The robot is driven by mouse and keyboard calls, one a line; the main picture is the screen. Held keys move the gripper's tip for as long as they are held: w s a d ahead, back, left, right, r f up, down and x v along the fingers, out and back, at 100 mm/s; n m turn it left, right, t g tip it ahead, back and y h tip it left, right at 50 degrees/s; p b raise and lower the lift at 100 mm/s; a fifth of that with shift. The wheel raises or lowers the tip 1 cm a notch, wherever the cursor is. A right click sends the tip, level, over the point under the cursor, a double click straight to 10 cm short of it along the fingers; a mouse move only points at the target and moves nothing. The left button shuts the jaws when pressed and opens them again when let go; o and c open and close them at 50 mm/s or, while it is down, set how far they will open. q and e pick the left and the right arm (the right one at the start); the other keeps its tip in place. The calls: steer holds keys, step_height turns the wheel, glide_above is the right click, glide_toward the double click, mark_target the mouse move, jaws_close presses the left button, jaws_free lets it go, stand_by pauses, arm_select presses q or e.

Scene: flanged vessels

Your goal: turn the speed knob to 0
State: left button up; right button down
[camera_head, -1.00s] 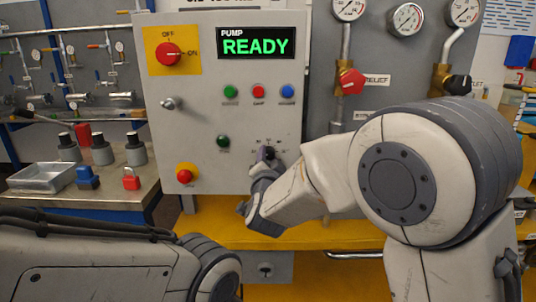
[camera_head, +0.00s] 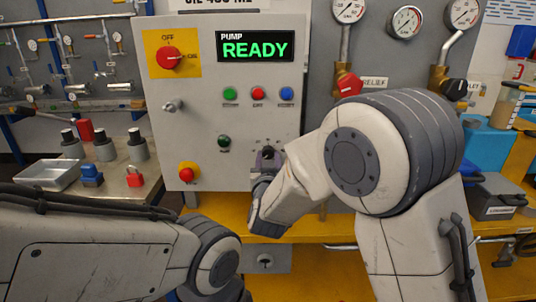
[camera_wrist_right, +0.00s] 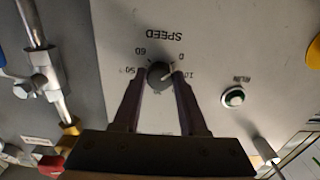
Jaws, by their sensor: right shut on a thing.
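The dark round speed knob (camera_wrist_right: 160,75) is on the grey panel, with a ring of numbers around it and the word SPEED upside down in the wrist view. Its pale pointer mark aims to the upper right there, roughly between 0 and 10. My right gripper (camera_wrist_right: 161,77) is shut on the knob, one finger on each side. In the head view my right gripper (camera_head: 266,158) is at the lower right of the pump panel (camera_head: 205,120), and it hides most of the knob. My left arm shows at the lower left, but its gripper is out of view.
A READY display (camera_head: 255,46), an OFF/ON switch (camera_head: 169,57), several coloured buttons and a red stop knob (camera_head: 188,172) are on the panel. A green RUN button (camera_wrist_right: 233,97) is beside the speed dial. Gauges and valves (camera_head: 347,84) stand to the right.

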steer(key=shift+a+f+n, duration=0.1)
steer(key=shift+n, duration=0.5)
steer(key=shift+c, duration=2.2)
jaws_free()
steer(key=s, duration=1)
steer(key=shift+s, duration=0.3)
